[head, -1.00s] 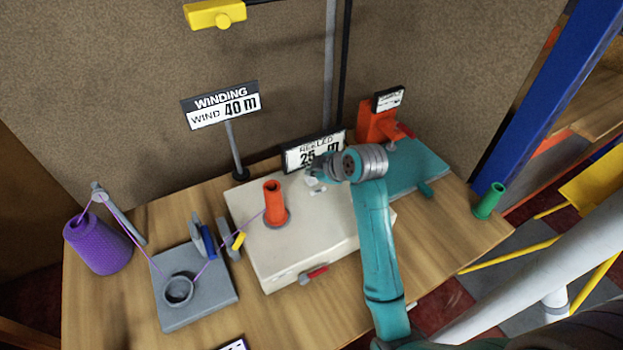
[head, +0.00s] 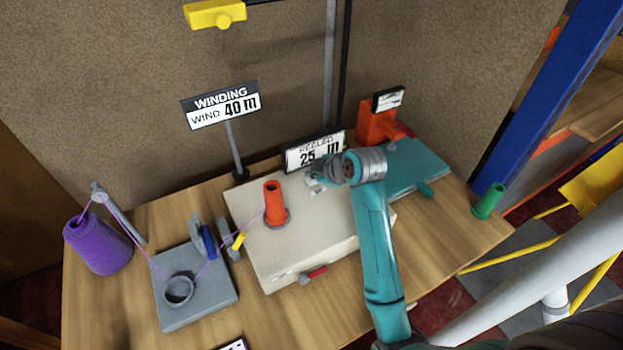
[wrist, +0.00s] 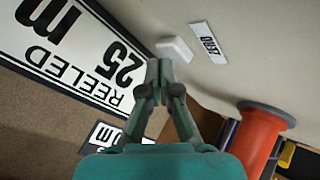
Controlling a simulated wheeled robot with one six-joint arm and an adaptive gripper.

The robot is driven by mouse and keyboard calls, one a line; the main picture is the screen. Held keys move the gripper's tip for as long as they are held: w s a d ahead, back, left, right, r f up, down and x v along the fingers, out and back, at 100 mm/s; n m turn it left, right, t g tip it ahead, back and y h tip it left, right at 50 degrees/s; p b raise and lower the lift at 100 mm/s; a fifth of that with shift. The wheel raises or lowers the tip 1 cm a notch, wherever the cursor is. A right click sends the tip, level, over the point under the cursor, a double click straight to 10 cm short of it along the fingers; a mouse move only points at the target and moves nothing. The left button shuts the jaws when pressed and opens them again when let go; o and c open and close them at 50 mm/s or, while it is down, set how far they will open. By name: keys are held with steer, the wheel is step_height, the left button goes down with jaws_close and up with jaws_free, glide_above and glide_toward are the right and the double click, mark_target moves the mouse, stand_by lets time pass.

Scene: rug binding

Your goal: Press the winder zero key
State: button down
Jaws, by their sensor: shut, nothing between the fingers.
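The zero key is a small white block (wrist: 175,48) on the cream winder top, beside a white label reading ZERO (wrist: 208,43) in the wrist view. My gripper (wrist: 160,68) is shut and empty, its tips just short of the key in the picture; I cannot tell whether they touch it. In the head view my gripper (head: 316,174) is low over the back of the winder (head: 300,240) and largely hides the key. The winder display (head: 315,151) reads REELED 25 m; it also shows in the wrist view (wrist: 75,45).
An orange spool (head: 274,203) stands on the winder, left of my gripper, with purple yarn running to it. A sign (head: 221,105) reads WIND 40 m. A teal plate (head: 415,165) with an orange device (head: 377,122) lies to the right. A green spool (head: 489,201) stands at the table's right edge.

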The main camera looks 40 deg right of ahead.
mark_target(313, 181)
steer(key=shift+f, duration=0.45)
stand_by(0.5)
steer(key=shift+r, duration=0.85)
steer(key=shift+r, duration=2.55)
